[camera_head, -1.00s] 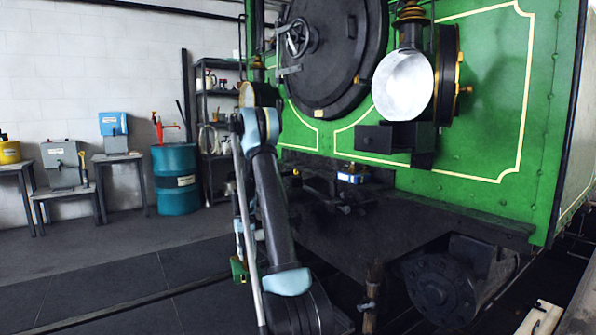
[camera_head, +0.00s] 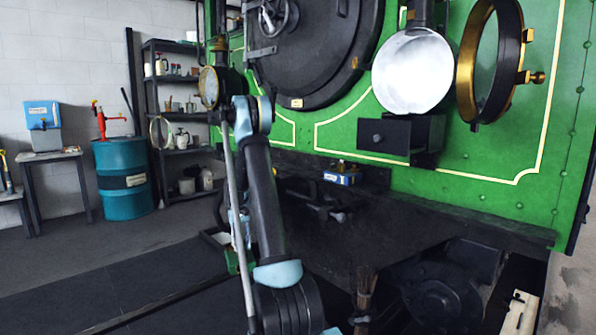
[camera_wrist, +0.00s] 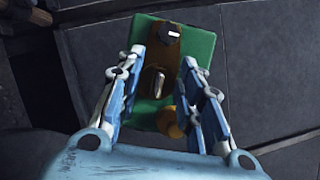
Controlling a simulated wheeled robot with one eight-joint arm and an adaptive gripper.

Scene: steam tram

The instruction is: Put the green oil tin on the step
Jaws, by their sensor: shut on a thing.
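The green oil tin (camera_wrist: 201,45) is between the fingers of my gripper (camera_wrist: 163,72) in the wrist view. It is seen from above, with a brown strip, a dark cap and a metal fitting on its top. My gripper is shut on it, one blue finger on each side. In the head view the tin (camera_head: 232,263) shows low and partly hidden behind my arm, left of the tram's front. A long dark ledge (camera_head: 440,221), which may be the step, runs along the foot of the green tram front (camera_head: 538,110). The tin is apart from it.
A small blue and yellow tin (camera_head: 342,177) sits on the dark ledge. A black drawer box (camera_head: 400,137) and round lamps (camera_head: 412,72) stick out above it. A teal drum (camera_head: 124,180), shelves (camera_head: 176,95) and a bench (camera_head: 45,156) stand at left. Dark floor in front is clear.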

